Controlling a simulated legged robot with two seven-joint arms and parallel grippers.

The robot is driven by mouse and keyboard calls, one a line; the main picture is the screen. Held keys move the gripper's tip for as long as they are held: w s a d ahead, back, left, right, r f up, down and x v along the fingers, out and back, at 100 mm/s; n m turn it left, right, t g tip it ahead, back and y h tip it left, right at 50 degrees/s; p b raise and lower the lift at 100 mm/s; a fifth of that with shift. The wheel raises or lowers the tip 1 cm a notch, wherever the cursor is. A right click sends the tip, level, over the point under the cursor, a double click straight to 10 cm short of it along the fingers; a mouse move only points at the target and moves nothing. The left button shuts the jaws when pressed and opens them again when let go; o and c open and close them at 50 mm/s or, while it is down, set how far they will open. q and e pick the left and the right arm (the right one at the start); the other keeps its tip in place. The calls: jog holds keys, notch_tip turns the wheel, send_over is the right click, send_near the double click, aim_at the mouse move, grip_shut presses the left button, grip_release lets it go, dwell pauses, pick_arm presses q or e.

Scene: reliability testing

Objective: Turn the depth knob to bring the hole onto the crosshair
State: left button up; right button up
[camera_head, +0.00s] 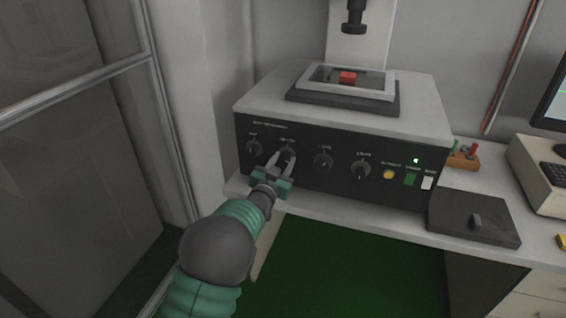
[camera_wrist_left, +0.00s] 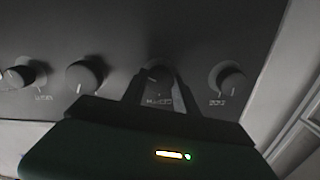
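A black-fronted instrument (camera_head: 340,182) carries a row of several dark knobs. My left gripper (camera_head: 283,160) is at the second knob from the left (camera_head: 287,150), its two fingers apart on either side of it. In the left wrist view, that knob (camera_wrist_left: 157,74) shows between the fingertips of the gripper (camera_wrist_left: 158,82). I cannot tell whether the fingers touch it. The knob labels are too small to read surely. A monitor (camera_head: 556,100) is cut off at the right edge, with a green line on it; I see no hole or crosshair. My right gripper is not in view.
The leftmost knob (camera_head: 254,148) and the third knob (camera_head: 322,160) stand close on either side. A red block (camera_head: 348,77) lies in a framed stage (camera_head: 385,91) on top, below a dark lens (camera_head: 354,18).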

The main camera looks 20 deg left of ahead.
pick_arm(q)
jog(key=c, duration=0.5)
jog(key=shift+m, duration=0.3)
grip_shut()
jog(key=o, duration=1.3)
grip_release()
jog(key=shift+s, duration=0.1)
jog(key=s, duration=1.1)
jog(key=s+p, duration=0.1)
jog(key=s, duration=0.4)
jog(key=shift+s+a, duration=0.3)
